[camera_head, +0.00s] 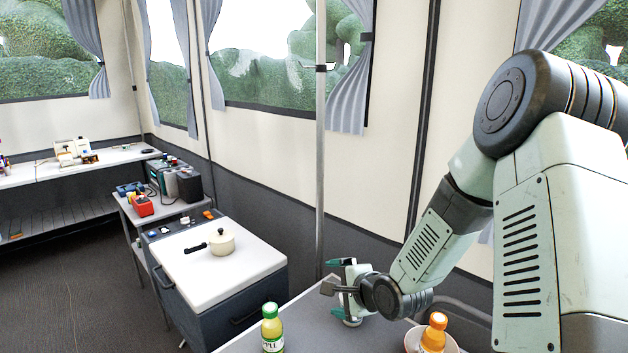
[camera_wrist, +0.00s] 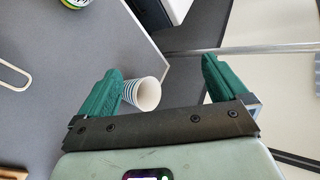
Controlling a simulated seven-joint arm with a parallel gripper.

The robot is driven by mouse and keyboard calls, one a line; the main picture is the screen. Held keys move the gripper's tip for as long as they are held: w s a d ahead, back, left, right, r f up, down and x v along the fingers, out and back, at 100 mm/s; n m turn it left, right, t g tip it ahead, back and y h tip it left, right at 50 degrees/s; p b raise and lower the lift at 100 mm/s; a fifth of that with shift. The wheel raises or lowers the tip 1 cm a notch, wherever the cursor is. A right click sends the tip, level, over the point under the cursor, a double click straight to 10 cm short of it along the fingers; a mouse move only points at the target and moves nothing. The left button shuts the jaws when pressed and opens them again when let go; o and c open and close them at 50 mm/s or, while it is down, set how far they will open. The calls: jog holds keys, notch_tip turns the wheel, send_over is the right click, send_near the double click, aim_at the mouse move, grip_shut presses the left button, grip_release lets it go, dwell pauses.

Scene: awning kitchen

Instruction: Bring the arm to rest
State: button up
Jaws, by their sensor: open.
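My gripper (camera_head: 333,289) is at the end of my bent arm, low over the grey table (camera_head: 305,328) near its back edge. In the wrist view its two green fingers (camera_wrist: 160,78) are spread wide apart. A paper cup (camera_wrist: 146,93) with blue and white stripes shows between the fingers, nearer the left one. Its white open mouth faces the camera's right side. I see no finger closed on it; whether one touches it I cannot tell. In the head view the cup is not clearly made out beside the gripper.
A white-topped cabinet (camera_head: 255,262) carries a cream pot (camera_head: 222,243). A pale loop (camera_wrist: 14,74) lies on the table. The tent wall is close behind.

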jog(key=s+d+r+n+h, duration=0.1)
jog(key=s+r+n+h, duration=0.2)
jog(key=r, duration=0.4)
jog(key=s+d+r+n+g+h, duration=0.1)
jog(key=s+d+r+n, duration=0.1)
jog(key=s+r, duration=0.4)
jog(key=s+d+r+n+h, duration=0.1)
jog(key=s+r+n+h, duration=0.2)
jog(key=r, duration=0.5)
jog(key=s+d+r+n+g, duration=0.1)
jog(key=s+r+n, duration=0.1)
jog(key=s, duration=0.7)
jog(key=s+d+r+n+g+y, duration=0.1)
jog(key=s+n, duration=0.3)
jog(key=s, duration=0.5)
jog(key=shift+r+g, duration=0.4)
jog(key=shift+r, duration=0.5)
